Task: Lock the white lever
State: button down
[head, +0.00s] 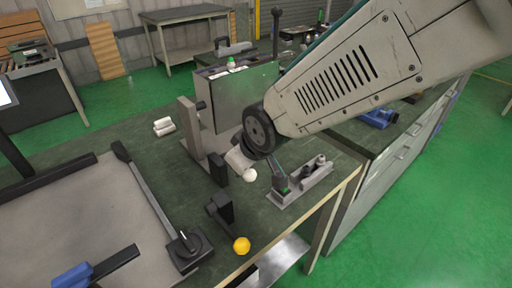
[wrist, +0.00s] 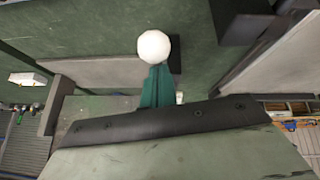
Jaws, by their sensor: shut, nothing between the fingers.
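The white lever's round knob (head: 250,175) is at the middle of the bench in the head view, close below the dark round joint of my arm. The same white knob (wrist: 153,46) is at the upper middle of the wrist view, with a dark block partly hidden behind it. My gripper (wrist: 159,72) has teal fingers, shut and empty, with tips right at the knob's lower edge in the wrist view. I cannot tell whether they touch it. The lever's shaft is mostly hidden.
A yellow knob (head: 241,245) on a dark lever stands near the bench's front edge. A grey fixture (head: 305,181) is right of the white knob. A tall metal box (head: 235,95) stands behind it. A white roll-like item (head: 164,126) lies at left; dark bench surface around it is clear.

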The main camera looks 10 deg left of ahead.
aim_at(249, 175)
jog(key=shift+s+d+f, duration=0.2)
jog(key=shift+d+f, duration=0.05)
jog(key=shift+f, duration=0.35)
jog(key=shift+s+d+f, duration=0.2)
jog(key=shift+s+f, duration=0.05)
jog(key=shift+f, duration=0.3)
jog(key=shift+s+d+f, duration=0.2)
jog(key=shift+d+f, duration=0.05)
jog(key=shift+f, duration=0.35)
notch_tip(249, 175, up, 6)
jog(key=a, duration=0.1)
jog(key=s+d+r, duration=0.1)
jog(key=s+d, duration=0.5)
jog(key=d, duration=0.1)
jog(key=shift+s+d+r, duration=0.15)
jog(key=shift+s+r, duration=0.05)
jog(key=shift+r, duration=0.15)
jog(key=s+d+r+m+g+h, duration=0.1)
jog(key=s+d+r+m, duration=0.1)
jog(key=d, duration=0.9)
jog(key=s+d+r+m+g+h, duration=0.1)
jog(key=s+d+r+m+h, duration=0.1)
jog(key=d+m, duration=0.4)
jog(key=s+d+r+m+g+h, duration=0.1)
jog(key=s+d+r+m, duration=0.2)
jog(key=d, duration=1.3)
jog(key=shift+s+r+m+h, duration=0.15)
jog(key=shift+s+m+h, duration=0.15)
jog(key=shift+s+m, duration=0.8)
